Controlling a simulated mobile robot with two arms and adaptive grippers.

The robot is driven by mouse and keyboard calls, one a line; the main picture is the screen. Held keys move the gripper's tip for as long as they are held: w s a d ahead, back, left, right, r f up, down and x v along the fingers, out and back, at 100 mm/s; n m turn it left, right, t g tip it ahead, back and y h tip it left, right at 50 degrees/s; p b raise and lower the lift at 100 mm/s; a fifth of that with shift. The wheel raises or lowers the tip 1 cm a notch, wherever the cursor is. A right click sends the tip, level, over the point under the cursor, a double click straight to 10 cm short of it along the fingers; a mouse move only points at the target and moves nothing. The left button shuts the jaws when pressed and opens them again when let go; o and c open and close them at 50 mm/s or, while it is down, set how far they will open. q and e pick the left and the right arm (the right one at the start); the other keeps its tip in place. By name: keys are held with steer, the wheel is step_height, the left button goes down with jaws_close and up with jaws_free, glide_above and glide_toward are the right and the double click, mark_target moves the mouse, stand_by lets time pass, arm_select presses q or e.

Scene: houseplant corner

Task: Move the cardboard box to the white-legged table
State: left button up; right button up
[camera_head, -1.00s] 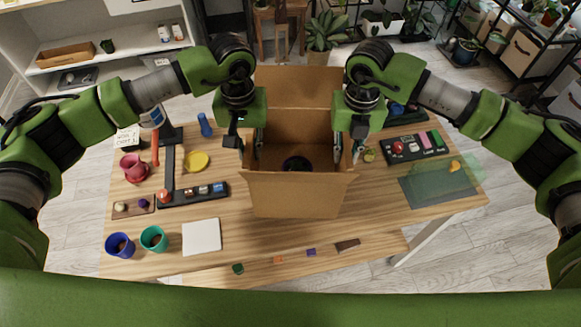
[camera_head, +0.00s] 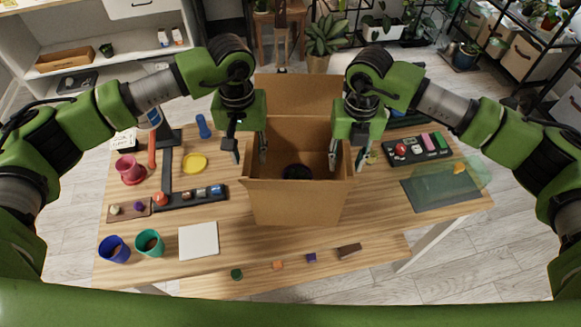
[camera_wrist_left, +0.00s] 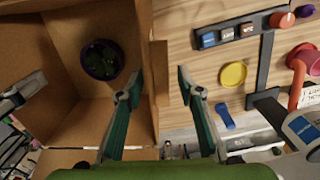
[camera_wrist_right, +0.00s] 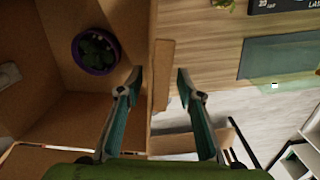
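The open cardboard box (camera_head: 298,207) stands upright on the wooden table (camera_head: 375,225), whose white leg (camera_head: 430,244) shows at the front right. A dark round pot (camera_head: 297,172) sits inside the box; the left wrist view shows it as a purple pot (camera_wrist_left: 102,60) with a green plant. My left gripper (camera_head: 250,155) is open, its fingers apart on either side of the box's left wall. My right gripper (camera_head: 347,160) is open likewise around the right wall. In both wrist views the fingertips have gaps to the wall. The box's underside is hidden.
Red (camera_head: 130,170), teal (camera_head: 149,243) and blue (camera_head: 114,249) cups, a yellow disc (camera_head: 195,163) and a white square (camera_head: 198,240) lie left of the box. A dark tray (camera_head: 416,149) and green mat (camera_head: 440,185) lie right. Small blocks line the front.

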steer(key=shift+r, duration=0.2)
arm_select(q)
step_height(320, 180, up, 11)
steer(key=shift+f, duration=0.2)
arm_select(e)
step_height(320, 180, up, 12)
steer(key=shift+f, duration=0.15)
stand_by(0.3)
